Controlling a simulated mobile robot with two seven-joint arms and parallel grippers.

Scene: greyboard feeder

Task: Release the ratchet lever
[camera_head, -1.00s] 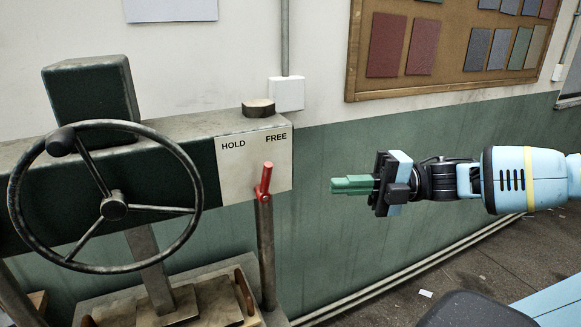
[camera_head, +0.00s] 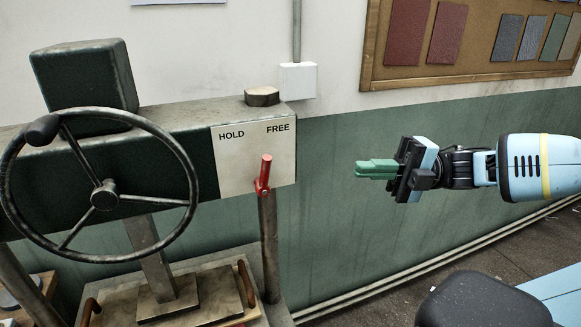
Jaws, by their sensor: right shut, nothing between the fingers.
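The red ratchet lever (camera_head: 263,173) stands nearly upright at the lower right of the white plate (camera_head: 249,152) marked HOLD and FREE. Its tip lies below the FREE word, leaning slightly right. My right gripper (camera_head: 362,169) has green fingers that are shut and empty. It points left toward the lever, level with it, with a clear gap between them. Nothing touches the lever. My left gripper is not in view.
A large handwheel (camera_head: 104,196) with a dark knob is at the left, in front of the dark green beam (camera_head: 168,158). A metal post (camera_head: 269,240) stands below the lever. A pinboard (camera_head: 470,76) hangs at upper right. The space between lever and gripper is free.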

